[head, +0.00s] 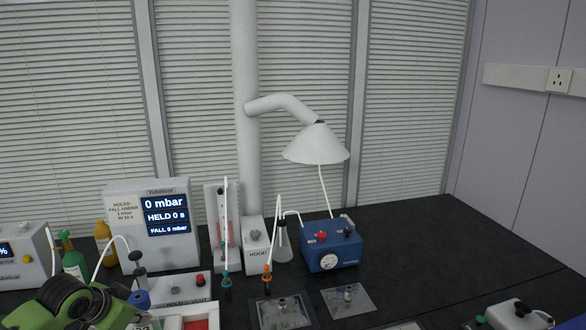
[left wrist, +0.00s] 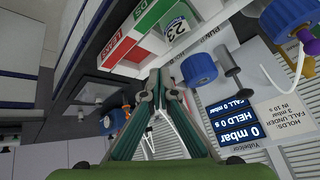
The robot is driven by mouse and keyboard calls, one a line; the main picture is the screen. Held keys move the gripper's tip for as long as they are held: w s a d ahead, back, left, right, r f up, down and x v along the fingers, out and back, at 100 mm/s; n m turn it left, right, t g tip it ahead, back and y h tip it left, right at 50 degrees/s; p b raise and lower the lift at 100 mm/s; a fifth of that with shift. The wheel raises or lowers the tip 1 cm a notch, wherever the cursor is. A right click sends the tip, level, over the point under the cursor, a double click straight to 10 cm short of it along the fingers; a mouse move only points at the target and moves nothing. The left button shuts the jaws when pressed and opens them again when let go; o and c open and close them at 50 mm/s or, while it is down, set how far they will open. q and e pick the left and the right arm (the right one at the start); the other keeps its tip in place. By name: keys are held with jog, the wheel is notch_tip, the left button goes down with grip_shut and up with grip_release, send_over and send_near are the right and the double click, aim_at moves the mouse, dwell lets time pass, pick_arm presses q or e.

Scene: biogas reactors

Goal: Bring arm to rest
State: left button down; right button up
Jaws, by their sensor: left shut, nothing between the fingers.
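My left gripper (left wrist: 160,78) shows in the left wrist view with its two grey-green fingers together at the tips. Nothing is seen held between them. A white tube shows behind the fingers, and I cannot tell if it touches them. In the head view, green and black parts of my left arm show at the lower left, over the front of the bench. The fingertips are not clear there. My right gripper is in neither view.
The dark bench (head: 425,235) has a pressure display (head: 150,225) reading 0 mbar, a blue pump box (head: 331,246), a flask (head: 283,245) and a white hood (head: 316,145) above. A green bottle (head: 73,258) stands near my left arm. Bare bench lies right of the pump.

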pick_arm(q)
jog(key=s+d+f+g+h, duration=0.1)
jog(key=s+d+f, duration=0.5)
jog(key=s+d, duration=0.2)
jog(key=s+d+f+g, duration=0.1)
jog(key=s+d+f, duration=0.6)
jog(key=s+d, duration=0.15)
jog(key=s+n+g+y, duration=0.2)
jog(key=s+n, duration=0.2)
jog(key=s, duration=1.4)
notch_tip(320, 180, down, 30)
jog(key=s+g+b, duration=0.1)
jog(key=s+b, duration=0.1)
jog(key=s, duration=0.1)
jog(key=s+a+f, duration=0.2)
jog(key=s+f, duration=0.6)
jog(key=s+a+f+g+b, duration=0.1)
jog(key=s+f, duration=0.7)
jog(key=shift+s+a+f+m, duration=0.2)
jog(key=shift+a+f+m, duration=0.1)
jog(key=shift+a, duration=0.05)
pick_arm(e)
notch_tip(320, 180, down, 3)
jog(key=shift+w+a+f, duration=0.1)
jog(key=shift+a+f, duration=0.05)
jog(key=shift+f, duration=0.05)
